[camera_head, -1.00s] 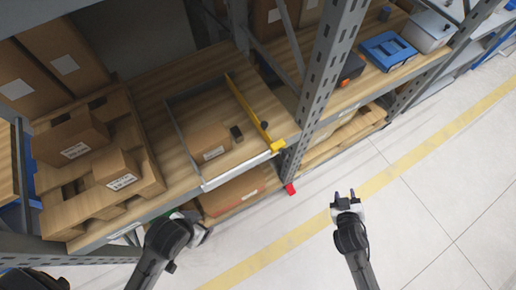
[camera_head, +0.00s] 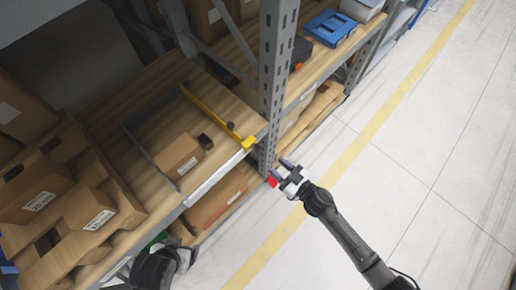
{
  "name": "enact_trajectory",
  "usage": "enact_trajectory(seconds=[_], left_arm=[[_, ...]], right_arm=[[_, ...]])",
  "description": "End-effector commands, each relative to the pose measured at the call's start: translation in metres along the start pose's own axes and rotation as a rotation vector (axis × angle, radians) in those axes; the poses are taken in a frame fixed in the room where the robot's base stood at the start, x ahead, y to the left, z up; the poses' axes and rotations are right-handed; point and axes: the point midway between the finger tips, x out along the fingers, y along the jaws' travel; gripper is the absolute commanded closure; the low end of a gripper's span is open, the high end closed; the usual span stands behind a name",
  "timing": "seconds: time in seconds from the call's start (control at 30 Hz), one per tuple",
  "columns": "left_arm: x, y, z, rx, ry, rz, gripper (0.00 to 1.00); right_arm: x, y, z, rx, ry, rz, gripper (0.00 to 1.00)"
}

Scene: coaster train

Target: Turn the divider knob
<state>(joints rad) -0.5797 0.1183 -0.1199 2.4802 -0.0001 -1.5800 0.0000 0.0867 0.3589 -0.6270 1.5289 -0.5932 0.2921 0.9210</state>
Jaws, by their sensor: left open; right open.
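The yellow divider (camera_head: 212,112) lies across the wooden shelf board. A small black knob (camera_head: 231,126) sits on it near its front end, where a yellow block (camera_head: 249,143) meets the shelf's front edge. My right gripper (camera_head: 282,170) is open and empty, in front of the shelf post, right of and lower in the picture than the knob. It is apart from the knob. My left gripper (camera_head: 186,256) is below the shelf's front edge at the bottom of the picture, away from the knob. Its fingertips are hard to make out.
A cardboard box (camera_head: 179,156) and a small black item (camera_head: 205,142) lie left of the divider. A perforated grey post (camera_head: 277,75) stands just right of it. A red block (camera_head: 272,182) is beside my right gripper. Pallets with boxes are at left; the aisle floor (camera_head: 420,140) is clear.

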Motion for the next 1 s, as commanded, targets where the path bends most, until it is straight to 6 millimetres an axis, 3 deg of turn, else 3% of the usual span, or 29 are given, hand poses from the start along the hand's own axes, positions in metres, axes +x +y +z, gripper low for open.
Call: enact_trajectory(seconds=[0.2,0.5,0.7,1.0], left_arm=[[0.004,0.0,0.001,-0.001,0.0,0.001,0.21],[0.009,0.001,0.003,-0.001,0.0,0.001,0.21],[0.011,0.0,0.003,0.0,0.0,0.0,0.21],[0.011,-0.001,0.004,0.004,-0.001,-0.003,0.21]], right_arm=[[0.043,0.0,0.0,-0.001,0.002,0.001,0.6],[0.084,0.0,0.001,-0.002,0.0,0.001,0.6],[0.095,0.0,0.0,-0.002,-0.001,0.001,0.6],[0.098,0.0,0.0,-0.002,-0.001,0.001,0.6]])
